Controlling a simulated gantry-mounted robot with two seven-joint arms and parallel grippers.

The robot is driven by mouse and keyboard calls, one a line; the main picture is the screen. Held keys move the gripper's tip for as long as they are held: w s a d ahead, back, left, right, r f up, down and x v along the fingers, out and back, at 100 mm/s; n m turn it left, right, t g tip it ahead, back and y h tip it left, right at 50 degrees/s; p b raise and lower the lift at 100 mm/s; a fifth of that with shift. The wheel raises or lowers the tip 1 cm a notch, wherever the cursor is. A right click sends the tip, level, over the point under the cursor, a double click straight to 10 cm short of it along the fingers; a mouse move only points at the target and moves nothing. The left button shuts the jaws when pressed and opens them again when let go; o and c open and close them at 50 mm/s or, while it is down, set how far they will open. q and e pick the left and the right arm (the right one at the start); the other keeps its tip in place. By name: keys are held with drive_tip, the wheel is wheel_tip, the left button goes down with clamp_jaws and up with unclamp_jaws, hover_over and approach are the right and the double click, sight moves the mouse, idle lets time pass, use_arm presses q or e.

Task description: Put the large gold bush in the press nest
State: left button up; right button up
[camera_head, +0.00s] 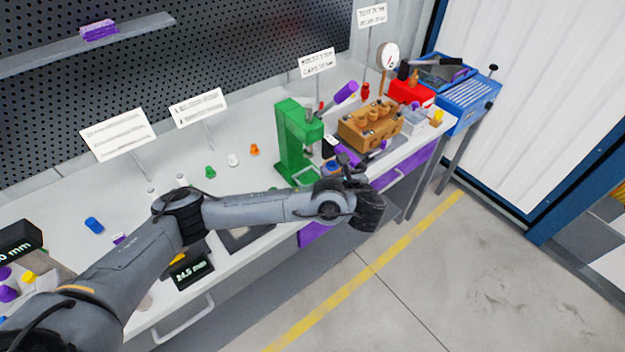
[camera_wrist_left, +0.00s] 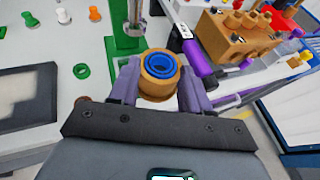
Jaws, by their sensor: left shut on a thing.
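The large gold bush (camera_wrist_left: 147,84) is a gold ring with a blue ring inside it, seen from above in the left wrist view. My left gripper (camera_wrist_left: 161,80) is shut on it, one purple finger on each side. In the head view the left gripper (camera_head: 343,170) is just right of the base of the green press (camera_head: 293,140), and the bush shows small there. The press post (camera_wrist_left: 124,40) stands just beyond the bush in the wrist view. I cannot make out the nest, or whether the bush touches anything below. My right gripper is not in view.
A brown block with gold parts (camera_head: 369,127) stands right of the press, with a purple bar between. A red box (camera_head: 410,92) and blue cart (camera_head: 468,102) are farther right. Small green, white and orange parts (camera_head: 254,150) stand left of the press.

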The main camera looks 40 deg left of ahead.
use_arm(q)
drive_tip(key=a+f, duration=0.1)
drive_tip(key=a, duration=0.2)
drive_tip(key=a+f+b, duration=0.1)
drive_tip(key=a+f, duration=0.1)
drive_tip(key=w+a+f, duration=0.1)
drive_tip(key=a+f, duration=0.1)
drive_tip(key=a, duration=0.1)
drive_tip(key=shift+w+a, duration=0.1)
drive_tip(key=shift+a, duration=0.2)
drive_tip(key=shift+f+b, duration=0.7)
drive_tip(key=shift+f, duration=1.4)
drive_tip(key=shift+f, duration=0.15)
drive_tip(key=o, duration=1.2)
drive_tip(key=shift+c, duration=0.2)
